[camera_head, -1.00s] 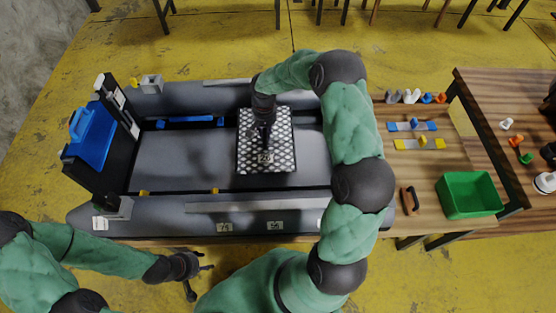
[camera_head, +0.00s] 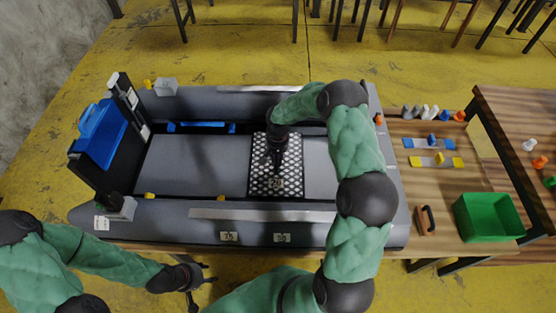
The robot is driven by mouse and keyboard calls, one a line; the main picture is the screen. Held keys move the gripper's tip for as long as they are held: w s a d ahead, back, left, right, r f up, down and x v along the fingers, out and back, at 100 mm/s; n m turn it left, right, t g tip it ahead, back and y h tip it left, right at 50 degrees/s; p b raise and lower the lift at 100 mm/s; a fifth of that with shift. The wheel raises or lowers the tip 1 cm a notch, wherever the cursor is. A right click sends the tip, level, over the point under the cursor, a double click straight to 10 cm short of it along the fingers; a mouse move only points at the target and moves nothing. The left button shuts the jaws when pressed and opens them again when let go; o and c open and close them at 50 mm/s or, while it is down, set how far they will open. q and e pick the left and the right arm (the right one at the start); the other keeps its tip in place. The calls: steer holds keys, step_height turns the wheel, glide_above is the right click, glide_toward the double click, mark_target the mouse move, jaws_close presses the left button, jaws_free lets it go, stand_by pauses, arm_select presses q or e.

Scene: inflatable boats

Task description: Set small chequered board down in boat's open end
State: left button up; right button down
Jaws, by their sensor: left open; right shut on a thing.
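The small chequered board (camera_head: 292,178) is a black and white patterned panel inside the grey boat (camera_head: 170,213), right of the boat's middle. My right gripper (camera_head: 275,165) reaches down over the board and is shut on it; the fingers partly hide the grip. I cannot tell whether the board touches the boat's floor. The boat's right end is partly hidden behind my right arm. My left gripper (camera_head: 200,277) is open and empty, in front of the boat's near side at lower left.
A blue case (camera_head: 100,135) sits at the boat's left end on a black panel. A wooden table (camera_head: 440,185) on the right holds a green bin (camera_head: 487,217), a black-handled tool (camera_head: 425,220), and blue (camera_head: 430,143) and yellow (camera_head: 437,161) strips. Grey floor panels left of the board are clear.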

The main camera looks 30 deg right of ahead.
steer(key=shift+f, duration=0.25)
steer(key=c, duration=1.2)
jaws_free()
steer(key=shift+f, duration=0.1)
steer(key=shift+o, duration=0.6)
steer(key=shift+w+f, duration=0.1)
step_height(320, 180, up, 12)
steer(key=p, duration=0.4)
